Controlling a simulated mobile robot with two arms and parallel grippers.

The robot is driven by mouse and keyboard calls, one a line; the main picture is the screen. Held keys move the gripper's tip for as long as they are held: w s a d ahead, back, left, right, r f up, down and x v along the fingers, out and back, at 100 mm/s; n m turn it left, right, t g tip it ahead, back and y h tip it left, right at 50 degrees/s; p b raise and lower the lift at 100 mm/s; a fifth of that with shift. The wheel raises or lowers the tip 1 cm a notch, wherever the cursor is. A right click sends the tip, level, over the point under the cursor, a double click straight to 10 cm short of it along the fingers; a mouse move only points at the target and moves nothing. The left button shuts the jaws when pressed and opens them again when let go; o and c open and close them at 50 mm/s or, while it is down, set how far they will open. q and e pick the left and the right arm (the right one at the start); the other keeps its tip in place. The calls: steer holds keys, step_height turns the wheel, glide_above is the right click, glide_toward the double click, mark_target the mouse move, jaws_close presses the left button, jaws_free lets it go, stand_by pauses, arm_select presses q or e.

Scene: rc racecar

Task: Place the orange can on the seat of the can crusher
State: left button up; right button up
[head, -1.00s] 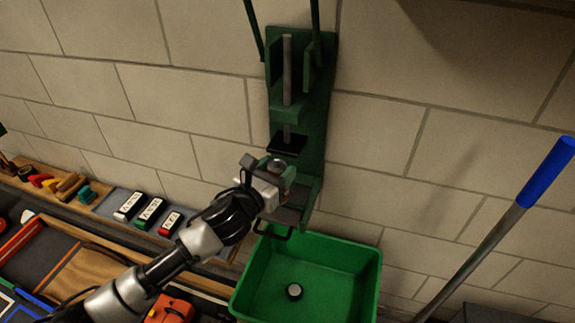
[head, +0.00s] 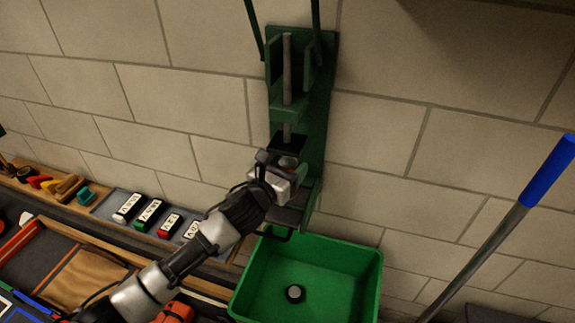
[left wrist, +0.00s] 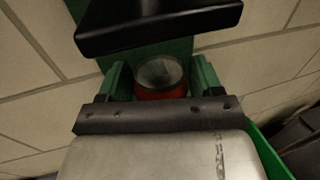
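The orange can (left wrist: 160,90) shows in the left wrist view with its grey lid up and its red-orange side below. My left gripper (head: 290,173) has its fingers against both sides of it. In the head view only the can's grey top (head: 287,161) shows clearly; the wrist hides the rest. The green can crusher (head: 318,110) is fixed to the wall, with its black press plate (head: 288,145) above the can. The plate also shows in the left wrist view (left wrist: 155,25). The seat (head: 287,216) lies below the gripper, partly hidden. Contact between can and seat cannot be seen. My right gripper is not in view.
A green bin (head: 320,275) with a small round object (head: 295,293) inside stands below the crusher. A blue-topped pole (head: 500,230) leans at the right. The bench at left holds labelled blocks (head: 129,207) and tools.

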arm_select(q)
steer(key=shift+o, duration=0.9)
steer(key=shift+r, duration=0.1)
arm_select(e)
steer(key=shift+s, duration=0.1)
arm_select(q)
steer(key=shift+v, duration=0.95)
steer(key=v, duration=1)
steer(key=shift+p, duration=0.45)
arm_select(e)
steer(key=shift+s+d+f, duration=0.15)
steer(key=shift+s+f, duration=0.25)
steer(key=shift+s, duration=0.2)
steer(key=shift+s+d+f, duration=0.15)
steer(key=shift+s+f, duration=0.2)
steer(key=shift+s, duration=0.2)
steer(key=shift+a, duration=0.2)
